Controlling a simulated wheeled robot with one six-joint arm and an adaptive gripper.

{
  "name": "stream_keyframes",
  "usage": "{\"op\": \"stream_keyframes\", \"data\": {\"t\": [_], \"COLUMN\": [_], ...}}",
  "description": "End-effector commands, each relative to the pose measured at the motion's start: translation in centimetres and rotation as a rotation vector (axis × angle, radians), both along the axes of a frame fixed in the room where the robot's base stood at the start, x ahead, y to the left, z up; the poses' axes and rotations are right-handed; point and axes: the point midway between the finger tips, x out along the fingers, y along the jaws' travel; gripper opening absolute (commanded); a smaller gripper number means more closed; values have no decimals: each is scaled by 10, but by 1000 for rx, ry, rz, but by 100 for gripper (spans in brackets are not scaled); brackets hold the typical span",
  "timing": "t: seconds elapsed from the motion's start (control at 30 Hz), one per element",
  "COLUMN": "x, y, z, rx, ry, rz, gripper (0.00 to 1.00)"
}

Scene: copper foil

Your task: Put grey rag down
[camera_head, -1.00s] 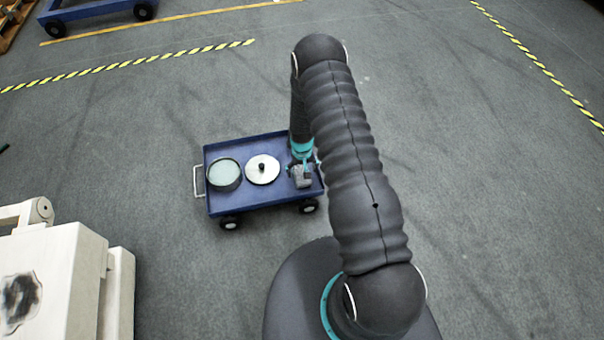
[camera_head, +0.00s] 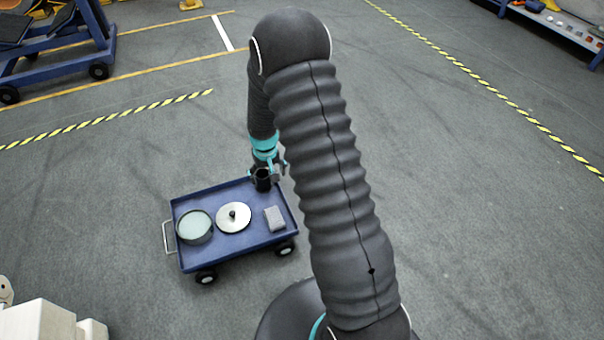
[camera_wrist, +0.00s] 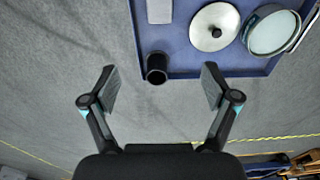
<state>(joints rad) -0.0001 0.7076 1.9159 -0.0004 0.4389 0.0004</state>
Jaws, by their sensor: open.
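The grey rag (camera_head: 275,218) lies as a folded block on the right part of the blue cart (camera_head: 241,249). It also shows at the top edge of the wrist view (camera_wrist: 160,10), partly cut off. My gripper (camera_head: 268,170) is at the cart's far edge, apart from the rag, with nothing held. In the wrist view my gripper (camera_wrist: 160,70) has its two fingers spread wide.
A black cup (camera_wrist: 156,68) stands at the cart's edge, seen between the spread fingers. A round lid with a black knob (camera_head: 233,217) and a round dish (camera_head: 194,227) are left of the rag. Open floor surrounds the cart.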

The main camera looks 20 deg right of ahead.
Motion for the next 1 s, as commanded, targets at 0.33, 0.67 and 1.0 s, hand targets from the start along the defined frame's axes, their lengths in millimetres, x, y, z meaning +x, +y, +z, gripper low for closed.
{"op": "stream_keyframes", "data": {"t": [0.33,0.67,1.0], "x": [-39,-112,-207], "y": [0,0,0], "z": [153,260,328], "rx": [0,0,0], "ry": [-111,-211,-312], "rz": [0,0,0], "gripper": [87,87,87]}}
